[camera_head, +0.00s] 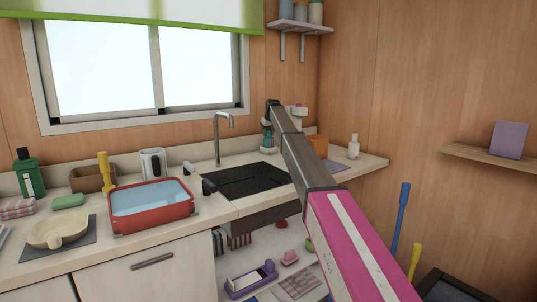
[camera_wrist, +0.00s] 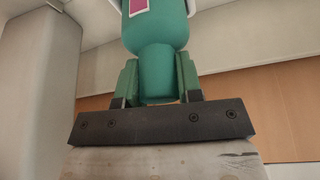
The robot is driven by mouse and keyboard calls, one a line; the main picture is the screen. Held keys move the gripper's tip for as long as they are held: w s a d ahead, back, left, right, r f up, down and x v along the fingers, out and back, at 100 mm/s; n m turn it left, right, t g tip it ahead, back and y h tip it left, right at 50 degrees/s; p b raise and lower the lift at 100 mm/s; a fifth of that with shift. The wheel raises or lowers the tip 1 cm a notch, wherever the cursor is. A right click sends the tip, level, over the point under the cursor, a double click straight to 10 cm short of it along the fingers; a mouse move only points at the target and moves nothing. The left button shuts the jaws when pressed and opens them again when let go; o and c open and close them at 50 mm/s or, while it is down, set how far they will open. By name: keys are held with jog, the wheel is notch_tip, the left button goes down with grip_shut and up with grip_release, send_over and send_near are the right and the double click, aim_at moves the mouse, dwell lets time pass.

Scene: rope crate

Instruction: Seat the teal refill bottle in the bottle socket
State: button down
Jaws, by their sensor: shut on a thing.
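The teal bottle (camera_wrist: 158,75) is between the two green fingers of my gripper (camera_wrist: 158,85) in the wrist view. The fingers are shut on its narrower part, and a magenta label shows on the wider part beyond. In the head view my gripper (camera_head: 267,132) is small, at the far end of my arm near the back of the counter behind the sink. The bottle there is too small and covered to make out clearly. A white edge shows behind the bottle in the wrist view; I cannot tell whether it is the bottle socket.
The counter (camera_head: 216,208) holds a dark sink (camera_head: 240,181), a tap (camera_head: 218,140) and a red basin of water (camera_head: 150,222). An orange box (camera_head: 319,146) and a white bottle (camera_head: 353,148) stand right of my arm. A green bottle (camera_head: 28,177) stands far left.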

jog(key=c, duration=0.7)
grip_release()
jog(key=v, duration=1)
jog(key=shift+r, duration=0.3)
jog(key=shift+s+d, duration=0.15)
jog(key=shift+s, duration=0.05)
